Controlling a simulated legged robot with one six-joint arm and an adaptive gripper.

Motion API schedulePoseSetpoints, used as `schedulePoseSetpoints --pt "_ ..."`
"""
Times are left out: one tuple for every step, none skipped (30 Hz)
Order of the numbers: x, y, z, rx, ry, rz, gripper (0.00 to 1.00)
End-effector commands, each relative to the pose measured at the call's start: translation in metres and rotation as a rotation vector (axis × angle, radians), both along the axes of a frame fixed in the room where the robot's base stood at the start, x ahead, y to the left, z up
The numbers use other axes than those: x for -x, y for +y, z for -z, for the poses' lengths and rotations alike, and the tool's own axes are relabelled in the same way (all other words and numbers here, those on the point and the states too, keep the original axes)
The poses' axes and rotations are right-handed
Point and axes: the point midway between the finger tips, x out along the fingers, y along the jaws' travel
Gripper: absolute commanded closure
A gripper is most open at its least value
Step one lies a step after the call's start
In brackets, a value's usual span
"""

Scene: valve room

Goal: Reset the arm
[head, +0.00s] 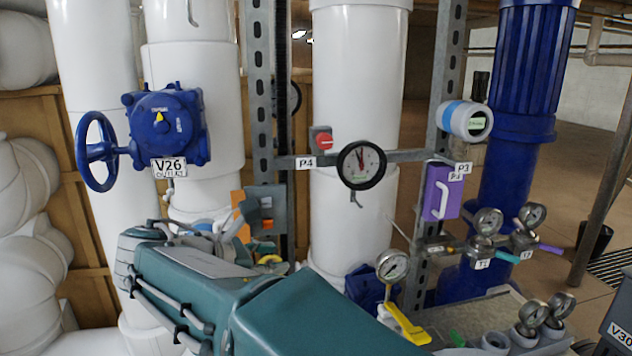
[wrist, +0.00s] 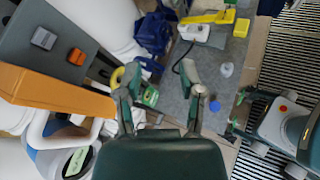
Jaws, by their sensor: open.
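My gripper (wrist: 160,72) is open in the wrist view, its two fingers apart with nothing between them. Grey bench surface shows beyond and between the fingertips, and no finger is seen closed on anything. My teal arm (head: 245,305) lies folded across the lower middle of the head view, in front of the white pipes. In the head view the fingers cannot be made out clearly.
A blue valve (head: 165,125) labelled V26 has a handwheel on its left. A round gauge (head: 361,165) and purple box (head: 442,192) sit on the metal frame. A yellow handle (head: 407,325) stands close right of my arm. An orange panel (wrist: 55,90) is left of my gripper.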

Motion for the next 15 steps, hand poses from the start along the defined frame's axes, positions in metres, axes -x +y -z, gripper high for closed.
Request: schedulePoseSetpoints --pt "0.003 -0.031 0.003 -0.090 0.001 0.059 0.50" --pt "0.005 -0.046 0.006 -0.143 0.000 0.092 0.50" --pt "0.010 -0.065 0.010 -0.216 -0.002 0.137 0.50" --pt "0.014 -0.078 0.014 -0.270 -0.005 0.172 0.50" --pt "0.019 -0.091 0.018 -0.325 -0.009 0.209 0.50" --pt "0.026 -0.107 0.023 -0.397 -0.018 0.260 0.50" --pt "0.032 -0.119 0.027 -0.453 -0.025 0.299 0.50" --pt "0.039 -0.129 0.031 -0.509 -0.035 0.338 0.50" --pt "0.048 -0.144 0.037 -0.582 -0.050 0.395 0.50" --pt "0.055 -0.153 0.041 -0.638 -0.063 0.438 0.50" --pt "0.063 -0.163 0.045 -0.694 -0.076 0.480 0.50" --pt "0.073 -0.174 0.051 -0.768 -0.096 0.539 0.50" --pt "0.081 -0.182 0.055 -0.823 -0.113 0.585 0.50" --pt "0.090 -0.189 0.060 -0.879 -0.131 0.630 0.50" --pt "0.100 -0.197 0.066 -0.953 -0.157 0.694 0.50"
